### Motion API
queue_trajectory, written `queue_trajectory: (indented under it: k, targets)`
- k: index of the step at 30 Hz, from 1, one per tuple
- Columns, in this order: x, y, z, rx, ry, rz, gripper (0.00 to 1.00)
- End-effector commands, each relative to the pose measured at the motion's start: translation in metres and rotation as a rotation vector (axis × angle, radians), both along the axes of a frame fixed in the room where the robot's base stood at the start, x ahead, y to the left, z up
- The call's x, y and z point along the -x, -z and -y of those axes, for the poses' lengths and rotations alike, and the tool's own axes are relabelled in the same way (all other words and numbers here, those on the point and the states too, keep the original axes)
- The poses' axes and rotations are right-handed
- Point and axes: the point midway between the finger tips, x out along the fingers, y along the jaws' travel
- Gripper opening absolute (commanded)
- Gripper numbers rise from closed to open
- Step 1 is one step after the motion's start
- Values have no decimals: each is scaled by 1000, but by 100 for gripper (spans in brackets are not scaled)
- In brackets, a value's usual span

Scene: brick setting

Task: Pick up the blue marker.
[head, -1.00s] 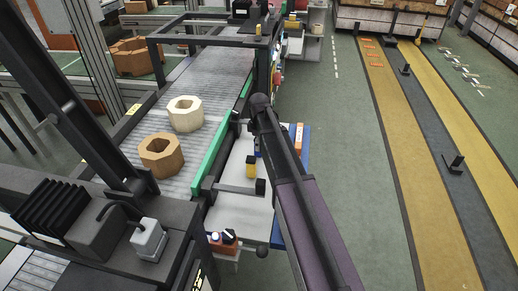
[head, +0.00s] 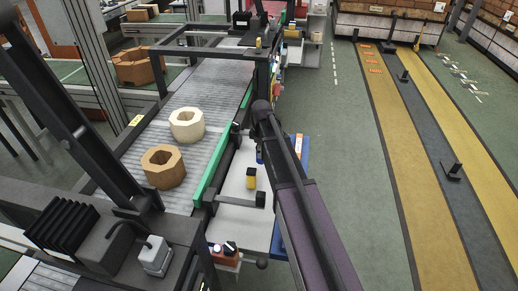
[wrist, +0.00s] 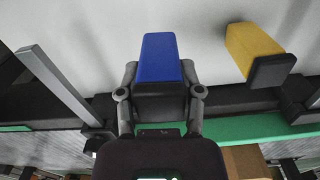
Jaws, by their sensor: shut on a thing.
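The blue marker (wrist: 160,58) is a blue block with a dark lower part, seen in the middle of the wrist view. My gripper (wrist: 159,82) has one finger on each side of its dark part and is shut on it. The marker is over or against the pale grey surface; whether it is lifted clear of it I cannot tell. In the head view only a small bit of blue (head: 260,157) shows at the left edge of my arm, which hides my gripper.
A yellow marker with a black end (head: 251,178) stands close by on the pale worktop (head: 232,225); it also shows in the wrist view (wrist: 252,47). A green rail (head: 213,172) borders the conveyor, which carries a cream ring (head: 187,133) and a brown ring (head: 163,177).

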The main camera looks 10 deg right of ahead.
Motion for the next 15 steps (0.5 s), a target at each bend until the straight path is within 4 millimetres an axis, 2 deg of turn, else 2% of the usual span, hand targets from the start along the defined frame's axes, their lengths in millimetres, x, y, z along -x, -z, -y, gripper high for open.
queue_trajectory:
  k: [1, 6, 15]
  targets:
    - [19, -1, 4, 0, 1, 0, 0]
    - [58, -5, 14, 0, 0, 0, 0]
    - [113, -10, 31, 0, 0, 0, 0]
